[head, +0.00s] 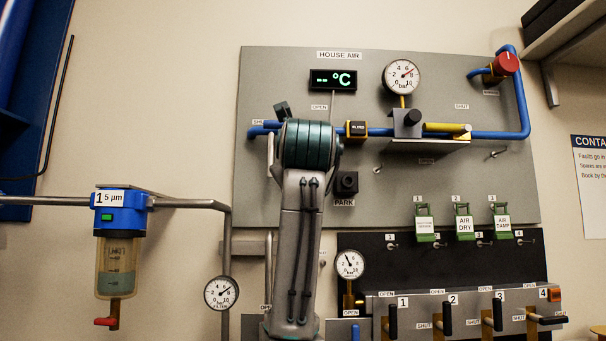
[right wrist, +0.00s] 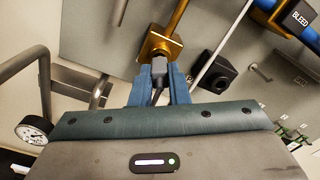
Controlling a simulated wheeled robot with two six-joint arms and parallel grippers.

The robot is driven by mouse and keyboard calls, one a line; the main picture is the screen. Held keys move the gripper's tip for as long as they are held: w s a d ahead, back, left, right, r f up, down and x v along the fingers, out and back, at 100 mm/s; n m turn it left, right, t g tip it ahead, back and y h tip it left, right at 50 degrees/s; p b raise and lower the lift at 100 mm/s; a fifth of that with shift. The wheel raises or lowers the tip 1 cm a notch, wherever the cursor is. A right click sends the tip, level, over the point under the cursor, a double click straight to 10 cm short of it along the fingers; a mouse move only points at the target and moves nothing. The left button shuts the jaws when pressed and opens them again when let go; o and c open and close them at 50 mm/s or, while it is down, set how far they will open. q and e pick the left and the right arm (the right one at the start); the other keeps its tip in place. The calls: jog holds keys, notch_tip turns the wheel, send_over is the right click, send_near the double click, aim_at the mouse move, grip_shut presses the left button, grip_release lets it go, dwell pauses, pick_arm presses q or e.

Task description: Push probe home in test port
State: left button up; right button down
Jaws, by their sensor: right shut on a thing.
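My right gripper (right wrist: 160,77) shows in the right wrist view, its two blue fingers shut on the dark probe (right wrist: 157,82). The probe points at the brass test port (right wrist: 160,46) on the grey panel. Its front end meets or nearly meets the port; I cannot tell how deep it sits. In the head view my right arm rises through the middle and hides the gripper, probe and port. The display (head: 333,80) reads "-- °C". My left gripper is in neither view.
The black PARK block (head: 346,184) is just right of my arm; it also shows in the right wrist view (right wrist: 216,73). A blue pipe (head: 380,132) with a yellow-handled valve (head: 446,128) crosses the panel. A blue-topped filter (head: 118,245) hangs at left.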

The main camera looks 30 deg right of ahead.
jog(key=shift+w+d, duration=0.3)
jog(key=shift+w, duration=0.3)
jog(key=shift+w+d, duration=0.1)
jog(key=c, duration=1.3)
grip_release()
jog(key=shift+c, duration=0.4)
